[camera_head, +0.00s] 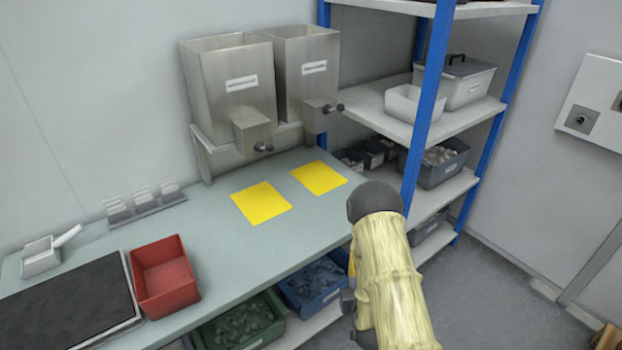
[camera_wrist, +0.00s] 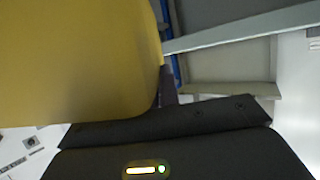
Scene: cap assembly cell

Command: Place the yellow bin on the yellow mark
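Two flat yellow marks lie side by side on the grey-green bench, a nearer left one (camera_head: 261,203) and a farther right one (camera_head: 319,178). Both are bare. The yellow bin (camera_wrist: 75,65) fills the upper left of the wrist view, very close to my gripper (camera_wrist: 170,122). In the head view only a thin yellow sliver (camera_head: 352,264) shows beside my sleeved arm, past the bench's front edge. My gripper appears shut on the bin, though its fingertips and the grip are hidden behind the bin and my arm.
Two metal hoppers (camera_head: 230,90) with spouts stand behind the marks. A red bin (camera_head: 163,278) and a black mat (camera_head: 70,305) are at the bench's left. A blue-posted shelf (camera_head: 424,110) stands at the right. Blue (camera_head: 313,282) and green (camera_head: 238,325) bins sit below.

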